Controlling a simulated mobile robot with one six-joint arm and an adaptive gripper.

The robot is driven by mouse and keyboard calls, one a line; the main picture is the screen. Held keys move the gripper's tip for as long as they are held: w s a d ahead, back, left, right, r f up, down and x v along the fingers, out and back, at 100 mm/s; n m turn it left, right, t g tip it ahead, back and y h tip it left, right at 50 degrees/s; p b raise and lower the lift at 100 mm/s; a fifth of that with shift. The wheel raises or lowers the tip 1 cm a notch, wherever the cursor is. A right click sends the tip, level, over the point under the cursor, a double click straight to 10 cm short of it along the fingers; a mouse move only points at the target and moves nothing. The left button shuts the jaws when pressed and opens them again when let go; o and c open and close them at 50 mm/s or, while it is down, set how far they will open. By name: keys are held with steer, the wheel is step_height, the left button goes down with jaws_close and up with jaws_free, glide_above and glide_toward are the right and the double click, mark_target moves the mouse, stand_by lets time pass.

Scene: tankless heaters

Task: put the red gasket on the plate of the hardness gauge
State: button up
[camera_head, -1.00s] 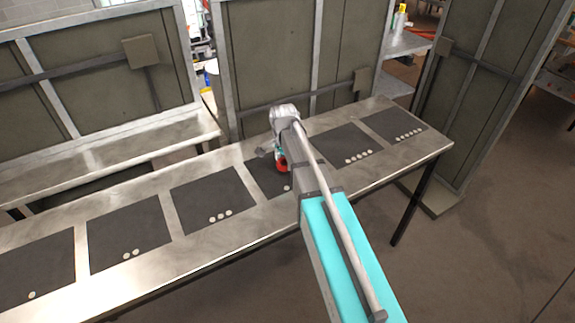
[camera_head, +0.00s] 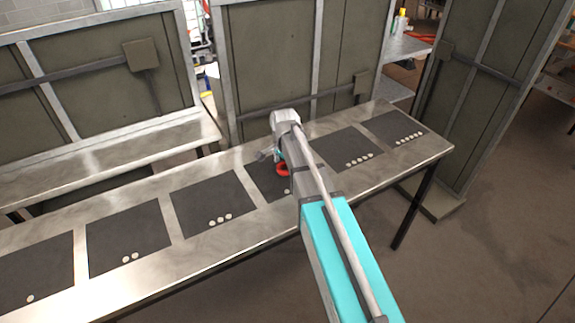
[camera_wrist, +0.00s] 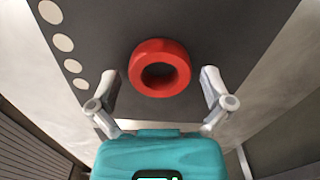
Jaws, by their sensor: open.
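The red gasket (camera_wrist: 160,68) is a thick ring that looks to lie flat over a dark mat (camera_wrist: 215,30) in the wrist view. My gripper (camera_wrist: 160,73) is open, with one finger on each side of the gasket and a visible gap on both sides. In the head view the gasket (camera_head: 283,169) shows as a small red ring just below my gripper (camera_head: 277,154), partly hidden by my arm. I cannot make out the hardness gauge or its plate in either view.
A long metal table (camera_head: 160,205) carries a row of dark mats marked with differing numbers of pale dots. The mats to the left (camera_head: 125,235) and right (camera_head: 392,122) look bare. Tall framed panels (camera_head: 270,60) stand behind the table.

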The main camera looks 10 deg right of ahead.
mark_target(285, 169)
steer(key=shift+r, duration=0.1)
step_height(285, 169, up, 12)
steer(key=p, duration=1.2)
stand_by(0.8)
steer(key=s+d+n, duration=0.2)
steer(key=s+n, duration=1)
steer(key=s, duration=0.7)
steer(key=shift+s+n, duration=0.15)
steer(key=shift+n, duration=0.15)
